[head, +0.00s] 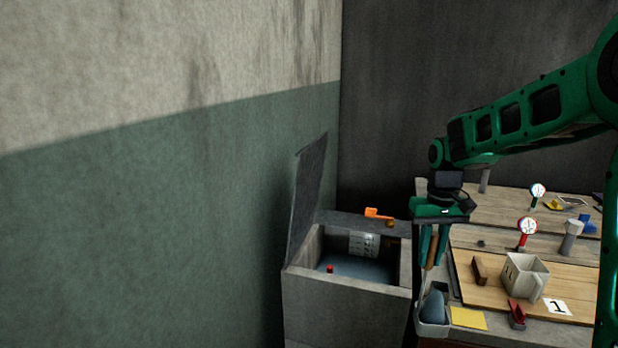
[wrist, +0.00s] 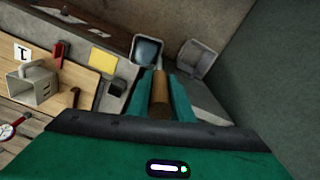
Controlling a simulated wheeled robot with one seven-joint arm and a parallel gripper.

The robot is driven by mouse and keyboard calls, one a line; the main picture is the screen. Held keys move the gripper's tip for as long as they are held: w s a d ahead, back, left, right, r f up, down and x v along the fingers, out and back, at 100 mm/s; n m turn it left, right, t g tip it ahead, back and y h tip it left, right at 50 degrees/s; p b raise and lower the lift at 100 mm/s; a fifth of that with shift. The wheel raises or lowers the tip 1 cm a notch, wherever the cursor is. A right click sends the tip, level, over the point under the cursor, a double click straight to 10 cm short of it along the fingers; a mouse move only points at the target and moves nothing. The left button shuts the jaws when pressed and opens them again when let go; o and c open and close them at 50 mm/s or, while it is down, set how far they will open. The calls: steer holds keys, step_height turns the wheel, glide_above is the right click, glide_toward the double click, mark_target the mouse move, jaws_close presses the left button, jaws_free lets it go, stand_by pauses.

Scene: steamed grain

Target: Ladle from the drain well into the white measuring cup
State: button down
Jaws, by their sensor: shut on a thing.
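My gripper (head: 432,262) points down, shut on the brown handle of the ladle (wrist: 160,92). The bowl also shows in the wrist view beyond the fingertips (wrist: 158,84). The drain well seems to be the grey box (head: 340,308) left of my gripper, its lid raised, with bluish liquid inside. The white measuring cup (head: 524,277) stands upright on a wooden board to the right; it also shows in the wrist view (wrist: 36,85).
A yellow pad (head: 468,318), a red clip-like object (head: 517,314), a brown block (head: 480,270) and a card marked 1 (head: 557,307) lie around the cup. A red-handled dial (head: 526,232) stands behind it. The raised lid (head: 306,200) borders the box's left side.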

mark_target(434, 234)
steer(key=shift+r, duration=4.65)
